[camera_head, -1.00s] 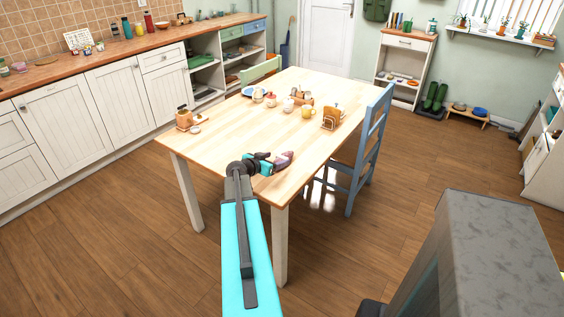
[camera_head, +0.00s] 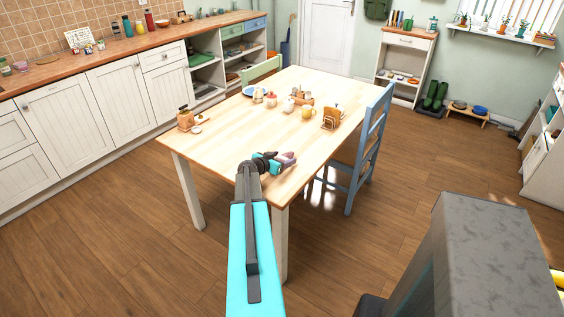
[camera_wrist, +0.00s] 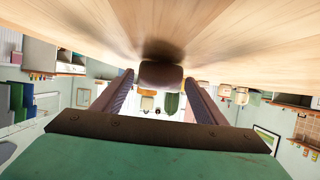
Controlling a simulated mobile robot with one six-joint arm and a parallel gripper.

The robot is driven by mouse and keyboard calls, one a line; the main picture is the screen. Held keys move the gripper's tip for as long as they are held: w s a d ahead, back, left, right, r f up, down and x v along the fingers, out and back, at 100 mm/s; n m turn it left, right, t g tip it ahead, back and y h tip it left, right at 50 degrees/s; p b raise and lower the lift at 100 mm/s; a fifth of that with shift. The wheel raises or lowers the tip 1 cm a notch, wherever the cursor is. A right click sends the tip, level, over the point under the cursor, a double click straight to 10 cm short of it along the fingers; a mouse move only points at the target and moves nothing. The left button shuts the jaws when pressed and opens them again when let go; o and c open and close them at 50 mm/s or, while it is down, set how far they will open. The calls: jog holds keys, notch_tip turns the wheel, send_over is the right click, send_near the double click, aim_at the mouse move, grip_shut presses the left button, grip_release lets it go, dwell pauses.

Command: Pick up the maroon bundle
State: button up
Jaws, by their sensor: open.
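The maroon bundle (camera_wrist: 160,74) shows in the wrist view as a dark reddish-brown, rounded block against the pale wooden table (camera_wrist: 70,28). It sits at the tips of my open gripper (camera_wrist: 159,80), with a finger on either side and a narrow gap to each. I cannot tell how deep between the fingers it is. In the head view my gripper (camera_head: 286,159) is low over the near right part of the table (camera_head: 225,120). I cannot make out the bundle apart from the gripper there.
A blue chair (camera_head: 370,130) is at the table's right side. The table's middle is clear.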

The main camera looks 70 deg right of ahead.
aim_at(282, 157)
dwell(0.4)
jog(key=c, duration=1.1)
jog(key=shift+r, duration=0.2)
jog(key=shift+c, duration=0.2)
jog(key=shift+r+b, duration=0.75)
jog(key=shift+r, duration=0.6)
jog(key=shift+s+a+r, duration=0.2)
jog(key=shift+a, duration=0.1)
jog(key=s+a+b, duration=0.1)
jog(key=s+a, duration=0.1)
jog(key=a, duration=0.1)
jog(key=s+a+b, duration=0.1)
jog(key=s+a, duration=0.2)
jog(key=a, duration=0.1)
jog(key=s+a+r+b, duration=0.1)
jog(key=s+a+b, duration=0.1)
jog(key=a, duration=0.1)
jog(key=shift+s+a+r, duration=0.1)
jog(key=shift+s+a, duration=0.1)
jog(key=shift+s, duration=0.1)
jog(key=shift+r+p, duration=0.2)
jog(key=shift+p, duration=0.2)
jog(key=shift+s+p, duration=0.1)
jog(key=shift+p, duration=0.55)
jog(key=p, duration=0.3)
jog(key=shift+s+a+r, duration=0.15)
jog(key=shift+s+a, duration=0.1)
jog(key=shift+a, duration=0.05)
